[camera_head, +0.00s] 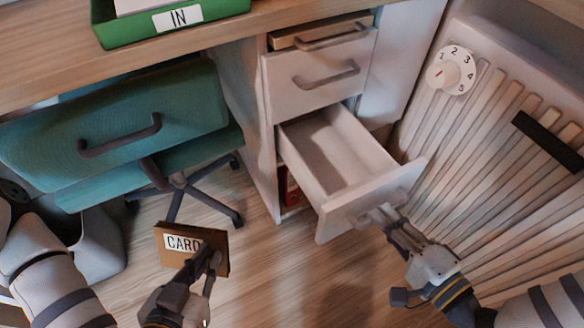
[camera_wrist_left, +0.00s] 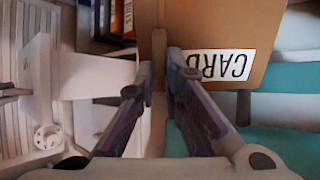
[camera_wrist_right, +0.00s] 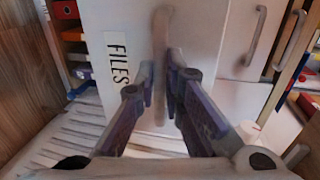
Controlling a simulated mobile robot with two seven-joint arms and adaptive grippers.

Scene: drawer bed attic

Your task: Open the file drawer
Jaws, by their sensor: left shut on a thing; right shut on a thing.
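The file drawer (camera_head: 340,175) is pulled out of the white cabinet and looks empty inside. Its front carries a FILES label (camera_wrist_right: 117,60), seen in the right wrist view. My right gripper (camera_head: 385,215) is shut on the drawer's handle (camera_wrist_right: 160,60). My left gripper (camera_head: 212,262) is shut on a brown box-like piece (camera_head: 176,260) with a CARD label, held above the floor. The label also shows in the left wrist view (camera_wrist_left: 225,65).
A closed drawer (camera_head: 318,75) and a shallow top drawer (camera_head: 320,33) sit above the file drawer. A ribbed radiator with a dial (camera_head: 450,70) stands close at the right. A teal chair (camera_head: 150,125) is at the left, and a green IN tray (camera_head: 175,20) is on the desk.

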